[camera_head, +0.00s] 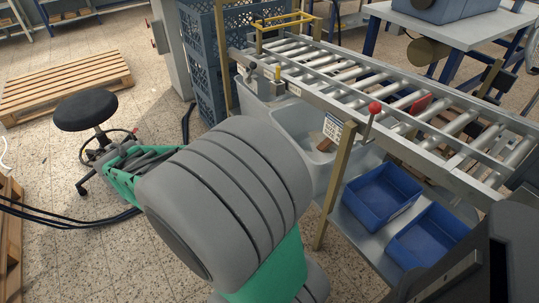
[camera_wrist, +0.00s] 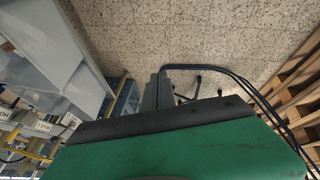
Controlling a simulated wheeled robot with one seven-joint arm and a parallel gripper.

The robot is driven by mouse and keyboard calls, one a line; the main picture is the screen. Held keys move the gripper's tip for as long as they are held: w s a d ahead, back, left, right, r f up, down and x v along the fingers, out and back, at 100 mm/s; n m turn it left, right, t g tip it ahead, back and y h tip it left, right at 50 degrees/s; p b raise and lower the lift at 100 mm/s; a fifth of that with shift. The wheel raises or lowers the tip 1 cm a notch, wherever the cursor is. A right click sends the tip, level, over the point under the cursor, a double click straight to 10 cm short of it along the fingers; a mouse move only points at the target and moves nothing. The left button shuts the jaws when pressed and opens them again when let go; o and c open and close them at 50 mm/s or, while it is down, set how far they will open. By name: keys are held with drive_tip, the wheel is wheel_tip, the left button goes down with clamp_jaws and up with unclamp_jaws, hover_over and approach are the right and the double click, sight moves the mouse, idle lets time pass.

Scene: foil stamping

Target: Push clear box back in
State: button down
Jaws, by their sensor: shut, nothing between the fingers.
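A clear, milky box (camera_head: 292,140) stands under the roller conveyor in the head view, with a brown item showing inside it. A second similar box (camera_head: 252,90) stands beside it to the left. My large grey arm hides part of the nearer box. In the wrist view, pale translucent box walls (camera_wrist: 55,65) fill the left side. My gripper (camera_wrist: 158,88) shows as dark fingers beyond the green wrist part, shut and empty. It is over the floor, to the right of the boxes and apart from them in that view.
The roller conveyor (camera_head: 370,85) with a red-knobbed lever (camera_head: 374,108) runs above. Blue bins (camera_head: 382,195) sit on the lower shelf. Stacked blue crates (camera_head: 203,60), a black stool (camera_head: 84,110) and a pallet (camera_head: 65,85) stand left. Dark cables (camera_head: 60,215) cross the floor.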

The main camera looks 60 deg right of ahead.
drive_tip(key=w+d+f+m+h+b, duration=0.1)
drive_tip(key=w+d+f+h+b, duration=0.15)
drive_tip(key=d+f, duration=0.85)
drive_tip(key=s+d+f+n+g+h+b, duration=0.1)
drive_tip(key=s+d+f+n+h+b, duration=0.35)
drive_tip(key=d, duration=0.85)
drive_tip(key=s+d+f+n+g+h+b, duration=0.1)
drive_tip(key=s+d+f+h+b, duration=0.5)
drive_tip(key=d, duration=0.7)
drive_tip(key=s+d+b, duration=0.1)
drive_tip(key=d, duration=1.1)
drive_tip(key=shift+s+d+r+h+b, duration=0.15)
drive_tip(key=shift+d+r+h+b, duration=0.15)
drive_tip(key=shift+d+h, duration=0.1)
drive_tip(key=shift+m, duration=0.25)
